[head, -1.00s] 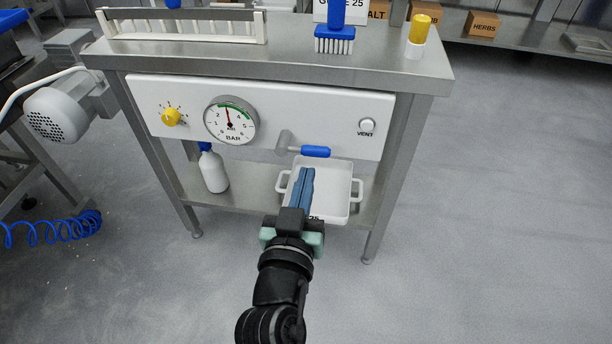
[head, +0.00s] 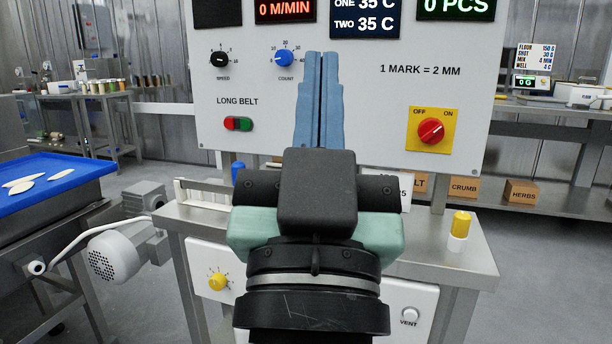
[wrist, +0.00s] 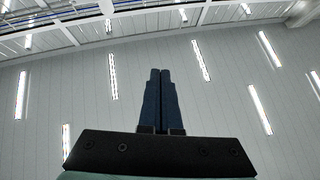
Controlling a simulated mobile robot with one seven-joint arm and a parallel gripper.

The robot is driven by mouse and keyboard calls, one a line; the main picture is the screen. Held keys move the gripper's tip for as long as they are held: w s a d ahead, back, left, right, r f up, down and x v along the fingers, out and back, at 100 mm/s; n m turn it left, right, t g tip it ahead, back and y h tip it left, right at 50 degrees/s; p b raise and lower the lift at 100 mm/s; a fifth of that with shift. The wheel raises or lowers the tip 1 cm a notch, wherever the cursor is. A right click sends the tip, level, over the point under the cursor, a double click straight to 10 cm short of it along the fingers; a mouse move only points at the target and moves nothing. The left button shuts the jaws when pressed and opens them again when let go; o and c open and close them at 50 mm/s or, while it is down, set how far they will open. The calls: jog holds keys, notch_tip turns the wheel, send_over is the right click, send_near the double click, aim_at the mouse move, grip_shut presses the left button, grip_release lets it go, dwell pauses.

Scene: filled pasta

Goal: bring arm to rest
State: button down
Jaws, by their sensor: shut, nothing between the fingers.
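My gripper (head: 319,60) stands upright in the middle of the head view, its blue fingers pointing up. The fingers are together with nothing between them. They appear in front of the white control panel (head: 375,120), between the blue count knob (head: 284,59) and the "1 MARK = 2 MM" label; I cannot tell the gap to the panel. In the wrist view my gripper (wrist: 160,72) is also shut and empty, against the ceiling with its strip lights (wrist: 200,60).
A steel table (head: 455,255) stands below the panel, with a yellow-capped shaker (head: 459,230) at its right. A red switch (head: 431,130) and red-green buttons (head: 238,124) are on the panel. A blue belt (head: 50,185) is at the left. Floor is open at the right.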

jog(key=s+r+y+p, duration=0.1)
jog(key=s+r+p, duration=0.1)
jog(key=r+p, duration=1.7)
jog(key=s+a+r+n+t+p, duration=0.1)
jog(key=r+p, duration=1.8)
jog(key=r, duration=0.4)
jog(key=shift+s+r+t+y, duration=0.3)
jog(key=shift+s+r+y, duration=0.1)
jog(key=c, duration=1.5)
grip_release()
jog(key=shift+c, duration=0.2)
